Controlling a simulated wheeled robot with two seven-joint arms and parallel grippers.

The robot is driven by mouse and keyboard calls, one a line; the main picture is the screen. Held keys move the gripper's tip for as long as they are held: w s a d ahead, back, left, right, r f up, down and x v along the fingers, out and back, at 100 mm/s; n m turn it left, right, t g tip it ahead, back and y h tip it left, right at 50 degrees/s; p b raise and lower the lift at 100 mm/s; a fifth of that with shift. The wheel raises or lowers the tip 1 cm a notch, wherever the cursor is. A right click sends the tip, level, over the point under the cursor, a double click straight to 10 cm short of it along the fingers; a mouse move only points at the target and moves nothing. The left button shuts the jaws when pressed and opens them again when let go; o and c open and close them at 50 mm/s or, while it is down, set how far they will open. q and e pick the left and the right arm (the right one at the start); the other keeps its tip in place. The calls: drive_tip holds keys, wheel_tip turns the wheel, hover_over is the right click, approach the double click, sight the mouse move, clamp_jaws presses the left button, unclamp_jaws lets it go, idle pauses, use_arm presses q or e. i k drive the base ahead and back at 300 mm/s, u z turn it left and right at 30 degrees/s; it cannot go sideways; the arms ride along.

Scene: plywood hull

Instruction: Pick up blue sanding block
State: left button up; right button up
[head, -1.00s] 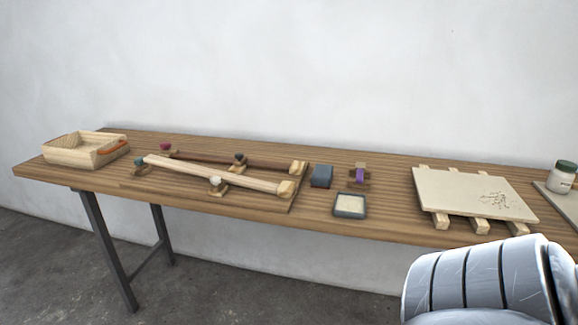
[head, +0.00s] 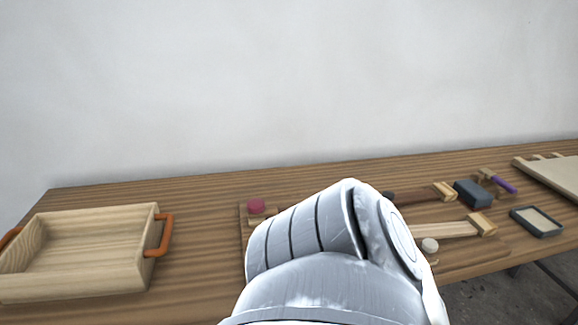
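The blue sanding block (head: 472,193) is a small dark blue-grey block lying on the wooden bench at the right in the head view. It sits just behind a shallow dark tray with a pale inside (head: 537,221) and beside a purple-handled item (head: 497,181). A large white arm link of mine fills the lower middle of the view, apart from the block. Neither of my grippers shows, so their fingers cannot be seen.
A wooden box with orange handles (head: 158,262) stands at the left. Wooden strips in a jig with knobs, one red (head: 256,206), lie mid-bench, partly hidden by my arm. A pale board (head: 550,172) is at the far right. Bare bench (head: 200,193) runs along the wall.

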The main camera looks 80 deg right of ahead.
sight(472, 195)
drive_tip(key=i, duration=0.35)
drive_tip(key=z, duration=3.9)
